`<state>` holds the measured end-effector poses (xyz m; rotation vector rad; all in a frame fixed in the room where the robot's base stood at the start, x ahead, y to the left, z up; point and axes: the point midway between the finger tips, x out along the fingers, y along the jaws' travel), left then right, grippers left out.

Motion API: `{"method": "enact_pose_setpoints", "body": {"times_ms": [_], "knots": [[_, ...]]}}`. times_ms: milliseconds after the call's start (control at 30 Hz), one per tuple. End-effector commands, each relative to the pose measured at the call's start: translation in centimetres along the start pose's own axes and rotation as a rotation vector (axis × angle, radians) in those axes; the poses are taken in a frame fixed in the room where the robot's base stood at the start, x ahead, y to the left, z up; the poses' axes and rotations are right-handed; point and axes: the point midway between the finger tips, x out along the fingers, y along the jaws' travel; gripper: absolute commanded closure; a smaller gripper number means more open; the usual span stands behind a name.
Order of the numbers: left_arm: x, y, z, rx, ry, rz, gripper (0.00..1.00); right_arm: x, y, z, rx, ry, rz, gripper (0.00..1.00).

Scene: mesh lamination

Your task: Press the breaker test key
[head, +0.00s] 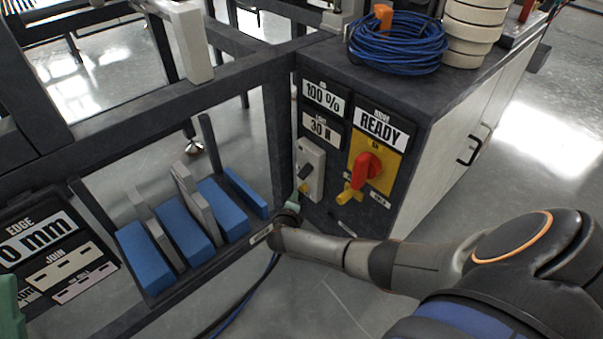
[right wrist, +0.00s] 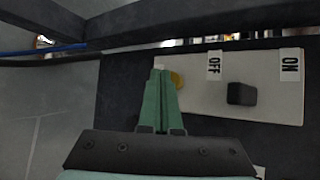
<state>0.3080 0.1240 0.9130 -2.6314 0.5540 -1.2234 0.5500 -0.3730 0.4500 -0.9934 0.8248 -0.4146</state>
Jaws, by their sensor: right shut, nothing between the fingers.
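The breaker is a light grey plate (head: 319,158) on the dark cabinet front, with a black lever (head: 306,171) and a small yellow test key (head: 303,188) below it. In the right wrist view the plate (right wrist: 208,97) shows OFF and ON labels, the black lever (right wrist: 241,94) between them, and the yellow key (right wrist: 178,81) at its left end. My right gripper (right wrist: 160,72) is shut and empty, its green fingertips beside the key and partly covering it. I cannot tell whether they touch. It also shows in the head view (head: 297,199). A green part of my left gripper (head: 10,306) shows at the left edge, mostly cut off.
A red rotary switch (head: 366,167) on a yellow plate sits right of the breaker, under a READY sign (head: 381,130). Blue cable (head: 398,45) lies coiled on the cabinet top. Dark frame bars and a rack of blue blocks (head: 183,230) stand to the left.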

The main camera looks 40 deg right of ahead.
Motion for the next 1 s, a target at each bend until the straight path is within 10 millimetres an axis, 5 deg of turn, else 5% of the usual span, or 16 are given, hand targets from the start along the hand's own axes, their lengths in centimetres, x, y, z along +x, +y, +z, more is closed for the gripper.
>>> {"method": "enact_pose_setpoints", "body": {"times_ms": [600,1000], "knots": [[0.6,-0.3,-0.6,0.0,0.0,0.0,0.43,-3.4,2.4,2.5,0.001,0.0,0.001,1.0],[0.6,-0.3,-0.5,0.0,0.0,0.0,0.43,-3.5,2.5,2.6,0.0,0.0,0.0,1.0]]}}
